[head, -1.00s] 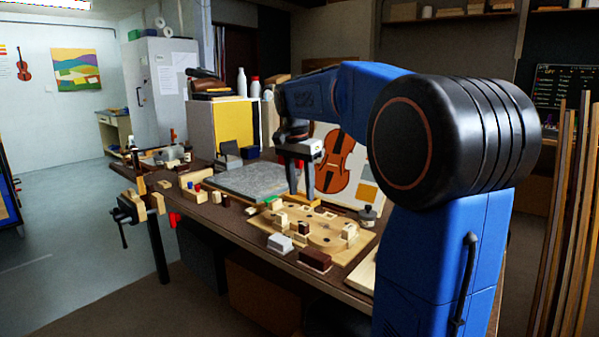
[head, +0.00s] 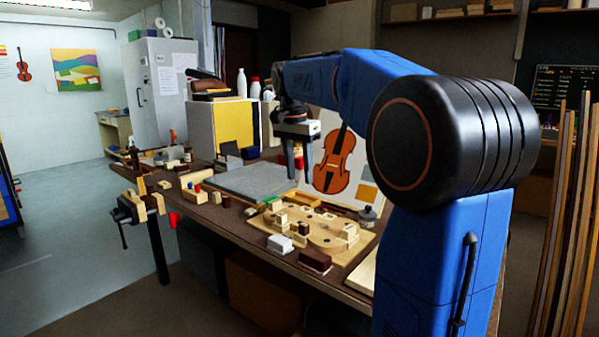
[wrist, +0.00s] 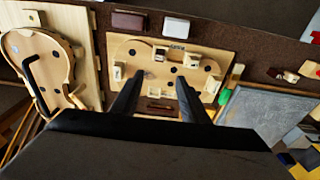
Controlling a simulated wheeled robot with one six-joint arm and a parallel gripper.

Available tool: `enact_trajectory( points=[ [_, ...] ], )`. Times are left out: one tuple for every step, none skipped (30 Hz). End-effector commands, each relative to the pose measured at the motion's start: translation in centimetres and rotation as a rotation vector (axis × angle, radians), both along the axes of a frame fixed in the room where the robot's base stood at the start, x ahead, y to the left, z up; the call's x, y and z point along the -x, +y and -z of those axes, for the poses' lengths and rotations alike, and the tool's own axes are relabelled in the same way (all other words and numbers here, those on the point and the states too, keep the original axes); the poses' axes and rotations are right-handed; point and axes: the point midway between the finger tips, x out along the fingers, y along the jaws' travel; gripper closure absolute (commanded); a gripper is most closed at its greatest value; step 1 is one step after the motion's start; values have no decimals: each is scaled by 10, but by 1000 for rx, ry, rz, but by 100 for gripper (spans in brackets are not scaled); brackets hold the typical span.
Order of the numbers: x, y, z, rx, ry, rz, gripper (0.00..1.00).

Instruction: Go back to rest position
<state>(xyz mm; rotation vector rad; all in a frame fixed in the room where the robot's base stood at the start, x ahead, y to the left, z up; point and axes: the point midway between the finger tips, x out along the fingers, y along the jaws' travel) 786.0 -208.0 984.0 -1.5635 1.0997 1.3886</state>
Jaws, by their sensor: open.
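My gripper (head: 300,178) hangs above the bench, fingers pointing down, open with nothing between the fingers. In the head view it is in front of the violin poster and above the back edge of the wooden fixture board (head: 263,226). In the wrist view my gripper (wrist: 158,92) shows two dark fingers spread apart over the same board (wrist: 222,62). The board carries a violin-shaped outline with several small wooden blocks around it.
A grey slab (head: 243,183) lies beside the board. A white block (head: 280,244) and a dark brown block (head: 315,261) sit at the bench's front edge. A violin body (wrist: 50,62) lies on another board. A violin poster (head: 367,188) and a dark bottle (head: 367,217) stand behind.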

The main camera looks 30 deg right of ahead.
Motion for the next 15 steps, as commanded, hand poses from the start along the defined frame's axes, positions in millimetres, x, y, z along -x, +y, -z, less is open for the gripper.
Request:
enact_trajectory(
  points=[
    [0, 0, 0, 0, 0, 0, 59],
    [0, 0, 0, 0, 0, 0, 59],
    [0, 0, 0, 0, 0, 0, 59],
    [0, 0, 0, 0, 0, 0, 59],
    [0, 0, 0, 0, 0, 0, 59],
    [0, 0, 0, 0, 0, 0, 59],
    [0, 0, 0, 0, 0, 0, 59],
    [0, 0, 0, 0, 0, 0, 59],
    [0, 0, 0, 0, 0, -1, 59],
    [1, 0, 0, 0, -1, -2, 59],
    [2, 1, 0, 0, -2, -6, 59],
    [4, 3, 1, 1, -4, -15, 59],
    [6, 4, 1, 1, -6, -26, 59],
    [10, 7, 2, 1, -8, -37, 59],
    [15, 10, 3, 2, -12, -58, 59]
  ],
)
